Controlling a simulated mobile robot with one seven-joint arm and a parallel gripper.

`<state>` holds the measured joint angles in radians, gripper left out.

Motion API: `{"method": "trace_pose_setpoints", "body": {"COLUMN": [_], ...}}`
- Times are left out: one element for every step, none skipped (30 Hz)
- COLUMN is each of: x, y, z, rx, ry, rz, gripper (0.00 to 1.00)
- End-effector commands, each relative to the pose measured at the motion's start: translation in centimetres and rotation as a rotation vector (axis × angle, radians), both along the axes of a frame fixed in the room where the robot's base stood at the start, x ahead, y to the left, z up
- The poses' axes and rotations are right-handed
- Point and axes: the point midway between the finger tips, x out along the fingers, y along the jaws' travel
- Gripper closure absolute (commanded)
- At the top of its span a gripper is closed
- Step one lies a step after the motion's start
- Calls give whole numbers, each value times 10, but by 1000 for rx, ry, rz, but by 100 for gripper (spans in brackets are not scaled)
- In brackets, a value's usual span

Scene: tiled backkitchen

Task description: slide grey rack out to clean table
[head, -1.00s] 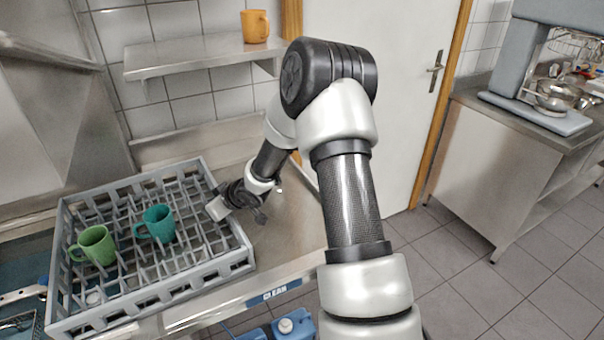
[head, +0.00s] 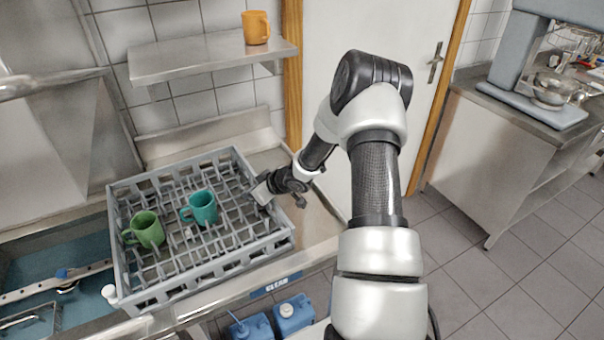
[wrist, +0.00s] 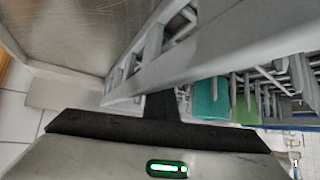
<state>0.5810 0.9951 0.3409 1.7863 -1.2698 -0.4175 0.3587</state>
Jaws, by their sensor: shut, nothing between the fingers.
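The grey rack (head: 207,272) is an open grid basket lying flat, its right part on the steel clean table (head: 314,226), its left end near the blue-floored basin. It holds a green mug (head: 147,229) and a teal mug (head: 201,207), both upright. My gripper (head: 260,193) is shut and empty at the rack's right wall, its tip reaching to the inner side of the rim. In the wrist view the rack's rim (wrist: 235,48) runs close past the dark finger, with the teal mug (wrist: 211,100) behind it. Exact contact is hard to tell.
The table's front edge carries a label reading CLEAN (head: 277,285). Blue canisters (head: 293,314) stand below it. A wall shelf (head: 212,60) with an orange mug (head: 257,27) hangs above. The basin (head: 50,272) lies at left. Bare table remains right of the rack.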

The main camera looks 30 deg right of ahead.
Motion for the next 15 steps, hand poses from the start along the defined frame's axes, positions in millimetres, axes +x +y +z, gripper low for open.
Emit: {"method": "trace_pose_setpoints", "body": {"x": [-1, -1, -1, -1, 0, 0, -1, -1, -1, -1, -1, 0, 0, 0, 0], "y": [-10, -14, -18, -22, -25, -29, -32, -36, -40, -44, -47, -51, -54, -57, -62], "z": [-2, -2, -2, -2, -2, -2, -2, -2, -2, -2, -2, -2, -2, -2, -2], "rx": [-5, -4, -5, -5, -5, -5, -5, -5, -5, -6, -6, -6, -6, -6, -6], "ry": [3, 4, 3, 3, 3, 3, 3, 3, 3, 2, 2, 2, 2, 2, 2], "rz": [-6, -8, -7, -7, -7, -7, -7, -7, -8, -6, -7, -7, -7, -6, -7], "gripper": [100, 100, 100, 100, 100, 100, 100, 100, 100, 100, 100, 100, 100, 100, 100]}}
